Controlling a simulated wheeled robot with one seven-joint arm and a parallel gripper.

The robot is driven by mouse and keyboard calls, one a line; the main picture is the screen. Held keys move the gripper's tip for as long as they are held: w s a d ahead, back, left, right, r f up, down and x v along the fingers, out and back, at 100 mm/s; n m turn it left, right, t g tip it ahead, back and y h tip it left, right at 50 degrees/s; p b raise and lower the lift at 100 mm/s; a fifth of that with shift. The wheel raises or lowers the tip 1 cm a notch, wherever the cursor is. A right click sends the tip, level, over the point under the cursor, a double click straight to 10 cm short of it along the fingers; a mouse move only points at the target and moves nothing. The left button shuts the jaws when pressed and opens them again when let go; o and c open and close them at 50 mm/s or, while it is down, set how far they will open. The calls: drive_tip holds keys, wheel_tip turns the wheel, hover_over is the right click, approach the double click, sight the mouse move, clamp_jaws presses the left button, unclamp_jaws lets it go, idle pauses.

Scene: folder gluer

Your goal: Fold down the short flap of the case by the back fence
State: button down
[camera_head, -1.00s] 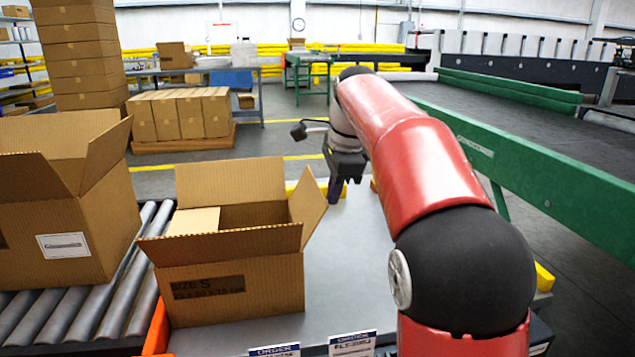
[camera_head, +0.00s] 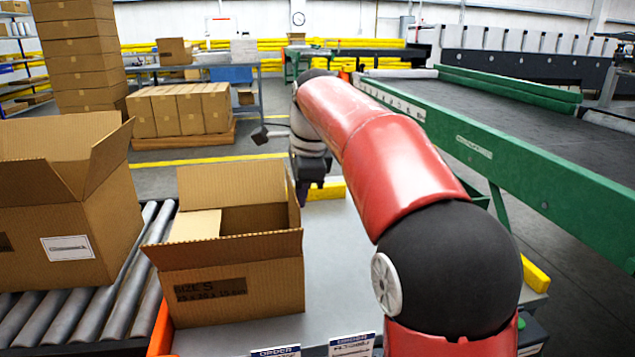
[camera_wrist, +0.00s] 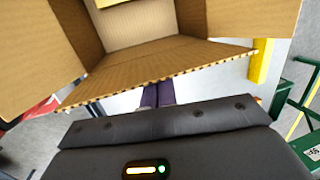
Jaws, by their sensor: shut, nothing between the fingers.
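The open case (camera_head: 240,290), marked SIZE S, stands on the grey table with its flaps up or spread. Its short right flap (camera_head: 293,198) stands nearly upright, seen almost edge-on. The yellow back fence (camera_head: 328,190) shows behind the case, to the right. My gripper (camera_head: 303,193) is shut and empty, pointing down at the outer side of that flap, near its far end. In the wrist view the flap (camera_wrist: 165,68) crosses in front of my fingers (camera_wrist: 158,94) and hides their tips; they look to be touching it, or very close.
A larger open carton (camera_head: 95,235) stands on the roller conveyor (camera_head: 125,290) at left. A green-framed belt conveyor (camera_head: 520,175) runs along the right. Two label cards (camera_head: 352,345) stand at the table's front. The table right of the case is bare.

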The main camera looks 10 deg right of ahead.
drive_tip(key=shift+a+p, duration=0.35)
drive_tip(key=shift+a, duration=1)
drive_tip(key=shift+a+f, duration=0.2)
drive_tip(key=shift+a, duration=0.3)
drive_tip(key=shift+a+f, duration=0.15)
drive_tip(key=shift+a, duration=0.3)
drive_tip(key=shift+a+f, duration=0.6)
drive_tip(key=shift+a, duration=0.3)
